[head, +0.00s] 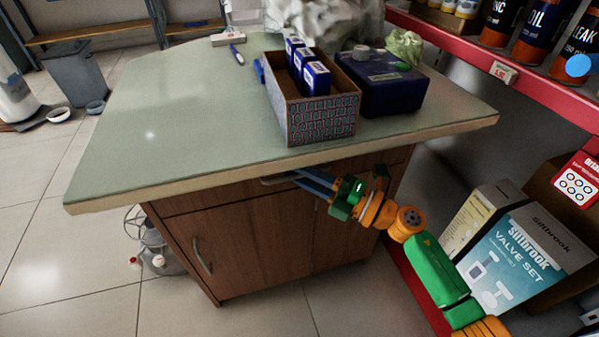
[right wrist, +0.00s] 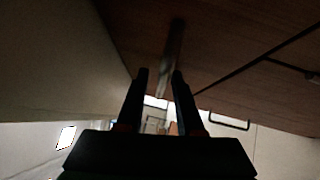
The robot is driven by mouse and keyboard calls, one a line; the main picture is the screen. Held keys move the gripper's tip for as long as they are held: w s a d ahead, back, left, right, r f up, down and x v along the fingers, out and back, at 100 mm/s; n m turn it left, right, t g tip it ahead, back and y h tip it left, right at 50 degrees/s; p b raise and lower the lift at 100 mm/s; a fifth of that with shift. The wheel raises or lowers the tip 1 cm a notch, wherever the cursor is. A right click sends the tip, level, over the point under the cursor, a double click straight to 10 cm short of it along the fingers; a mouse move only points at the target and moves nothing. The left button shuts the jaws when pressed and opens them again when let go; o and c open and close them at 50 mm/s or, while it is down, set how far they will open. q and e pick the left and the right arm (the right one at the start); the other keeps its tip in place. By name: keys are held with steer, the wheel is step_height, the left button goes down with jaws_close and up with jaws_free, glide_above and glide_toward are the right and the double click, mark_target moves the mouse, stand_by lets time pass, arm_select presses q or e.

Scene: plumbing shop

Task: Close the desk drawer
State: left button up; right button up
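The wooden desk has a drawer front (head: 215,196) just under its pale green top (head: 180,130). The drawer looks nearly flush with the cabinet, but the overhanging top makes any gap hard to judge. A metal drawer handle (head: 275,180) sits on the front, partly hidden by my right gripper (head: 298,178). In the right wrist view, the handle (right wrist: 173,45) runs lengthwise between and beyond the two dark fingers of my right gripper (right wrist: 160,72). The fingers are apart; contact with the handle cannot be told. My left gripper is in neither view.
A cardboard box (head: 322,120) with blue cartons and a dark blue case (head: 382,85) stand on the desktop. A cabinet door with a curved handle (head: 202,256) is below the drawer. A red shelf (head: 480,45) and a valve set box (head: 525,260) stand at the right.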

steer(key=shift+f, duration=0.1)
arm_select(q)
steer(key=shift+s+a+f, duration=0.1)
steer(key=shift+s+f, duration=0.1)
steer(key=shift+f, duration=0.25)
arm_select(e)
steer(key=r+v, duration=0.1)
steer(key=v, duration=0.6)
steer(key=shift+f, duration=0.5)
